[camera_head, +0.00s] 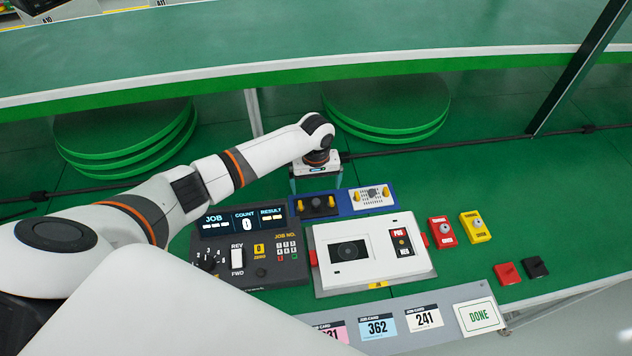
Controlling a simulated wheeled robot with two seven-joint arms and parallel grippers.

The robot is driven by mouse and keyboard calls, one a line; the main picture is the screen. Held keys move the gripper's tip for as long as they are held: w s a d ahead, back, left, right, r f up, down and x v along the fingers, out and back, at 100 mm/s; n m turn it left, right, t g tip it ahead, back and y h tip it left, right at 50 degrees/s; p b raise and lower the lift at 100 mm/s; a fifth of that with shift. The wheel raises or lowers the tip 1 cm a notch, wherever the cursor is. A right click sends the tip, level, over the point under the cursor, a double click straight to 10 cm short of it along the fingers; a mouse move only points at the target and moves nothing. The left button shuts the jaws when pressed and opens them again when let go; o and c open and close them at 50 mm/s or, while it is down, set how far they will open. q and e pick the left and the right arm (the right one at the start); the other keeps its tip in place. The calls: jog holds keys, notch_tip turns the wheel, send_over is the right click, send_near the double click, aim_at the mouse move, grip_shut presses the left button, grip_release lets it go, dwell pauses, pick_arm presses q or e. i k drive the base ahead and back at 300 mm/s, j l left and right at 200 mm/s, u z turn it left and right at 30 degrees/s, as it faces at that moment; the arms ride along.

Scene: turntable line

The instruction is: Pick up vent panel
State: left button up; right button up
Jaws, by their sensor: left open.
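A blue tray (345,207) behind the control boxes holds two small panels side by side. The left one is a dark panel (318,206) with a round black feature and yellow tabs. The right one is a white panel (372,195) with a grey speckled pattern and yellow tabs. Which one is the vent panel is too small to tell for certain. My left gripper (317,187) points down just behind and above the dark panel. Its jaws are open, with nothing visible between them. My right gripper is out of view.
A job counter console (250,250) and a white fixture box (365,252) stand in front of the tray. Red (441,232) and yellow (475,227) switch boxes sit to the right. Job cards and a DONE card (479,316) lie at the front. A green shelf edge (420,66) spans behind.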

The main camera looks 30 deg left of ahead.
aim_at(370, 196)
jog(key=k+l, duration=1.2)
jog(key=l, duration=0.15)
